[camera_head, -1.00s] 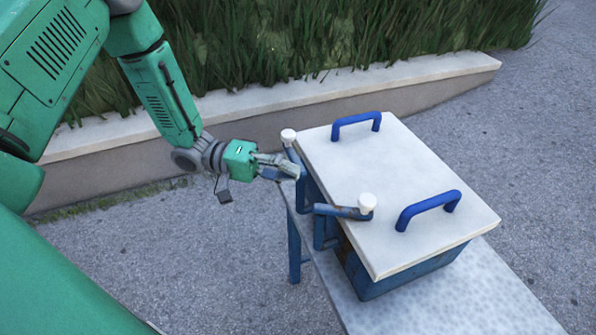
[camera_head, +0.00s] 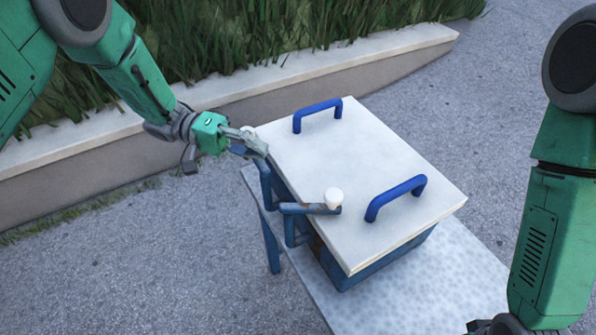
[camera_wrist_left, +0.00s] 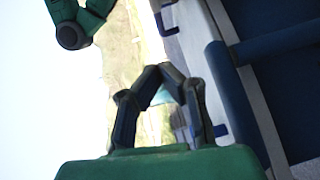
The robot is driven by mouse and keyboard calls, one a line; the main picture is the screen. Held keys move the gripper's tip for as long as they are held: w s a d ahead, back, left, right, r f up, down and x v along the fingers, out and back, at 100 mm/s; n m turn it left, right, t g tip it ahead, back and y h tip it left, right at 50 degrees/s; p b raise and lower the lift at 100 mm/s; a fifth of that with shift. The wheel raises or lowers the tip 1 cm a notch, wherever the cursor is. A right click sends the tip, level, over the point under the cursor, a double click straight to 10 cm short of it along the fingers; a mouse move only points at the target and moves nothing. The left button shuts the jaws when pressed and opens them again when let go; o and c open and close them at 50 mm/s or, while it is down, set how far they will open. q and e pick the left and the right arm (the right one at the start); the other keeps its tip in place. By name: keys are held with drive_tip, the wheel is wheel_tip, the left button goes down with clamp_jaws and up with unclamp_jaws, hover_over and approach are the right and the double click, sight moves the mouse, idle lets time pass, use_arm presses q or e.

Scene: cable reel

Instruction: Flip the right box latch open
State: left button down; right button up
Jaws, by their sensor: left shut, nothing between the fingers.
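The box (camera_head: 375,262) is blue with a white lid (camera_head: 385,150) and two blue handles. The right latch (camera_head: 305,209) is a blue bar with a white knob (camera_head: 333,197). It lies level, its knob end over the lid's near left edge. The left latch (camera_head: 266,185) rises at the box's far left side, its white knob (camera_head: 249,131) partly hidden. My left gripper (camera_head: 258,147) is shut and empty beside the left latch's upper end; contact is unclear. Its fingers converge in the left wrist view (camera_wrist_left: 162,75). My right arm is at the right edge, its gripper out of frame.
The box stands on a grey speckled table (camera_head: 440,285) with blue legs. The table top is clear in front of and right of the box. A low concrete wall (camera_head: 230,100) with tall grass runs behind.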

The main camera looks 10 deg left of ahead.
sight(310, 203)
use_arm(q)
drive_tip(key=shift+d, duration=0.25)
use_arm(e)
drive_tip(key=shift+d, duration=0.25)
drive_tip(key=shift+a, duration=0.1)
